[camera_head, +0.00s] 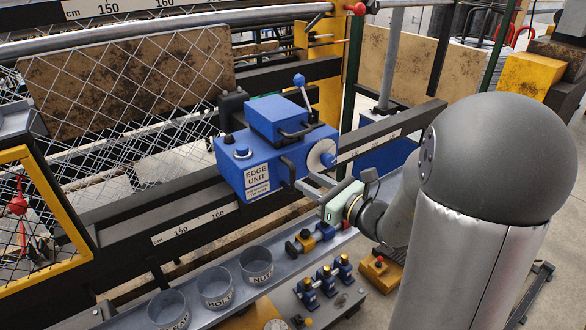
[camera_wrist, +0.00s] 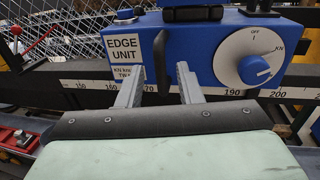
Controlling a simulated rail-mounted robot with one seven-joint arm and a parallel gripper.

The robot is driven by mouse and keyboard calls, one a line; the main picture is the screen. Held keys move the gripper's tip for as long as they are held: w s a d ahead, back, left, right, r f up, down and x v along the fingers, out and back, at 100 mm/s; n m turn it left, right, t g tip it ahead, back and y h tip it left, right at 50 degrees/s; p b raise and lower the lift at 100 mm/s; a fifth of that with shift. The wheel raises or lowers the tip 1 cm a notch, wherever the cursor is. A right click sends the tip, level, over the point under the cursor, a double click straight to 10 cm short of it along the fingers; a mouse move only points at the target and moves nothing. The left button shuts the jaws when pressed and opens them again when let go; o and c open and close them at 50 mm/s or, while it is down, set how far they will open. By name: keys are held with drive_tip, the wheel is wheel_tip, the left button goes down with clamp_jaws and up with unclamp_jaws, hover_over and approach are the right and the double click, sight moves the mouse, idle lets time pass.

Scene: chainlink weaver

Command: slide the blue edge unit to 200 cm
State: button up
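The blue edge unit (camera_head: 240,170) sits on the black scale rail (camera_head: 190,222). A white dial with a blue knob (camera_wrist: 254,70) is at the right. A blue-balled lever (camera_head: 299,82) stands on top. My gripper (camera_head: 309,186) is at the front face. In the wrist view its fingers (camera_wrist: 158,84) are apart, one each side of the handle, with visible gaps.
Below the rail, a grey tray holds several cups, including the NUT cup (camera_head: 256,265) and BOLT cup (camera_head: 215,288). Chain-link mesh (camera_head: 120,100) hangs behind. The rail looks clear right of the unit.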

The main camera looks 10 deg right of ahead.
sight(293, 171)
drive_tip(key=p+x, duration=0.1)
drive_tip(key=x, duration=0.5)
drive_tip(key=shift+w, duration=0.1)
clamp_jaws()
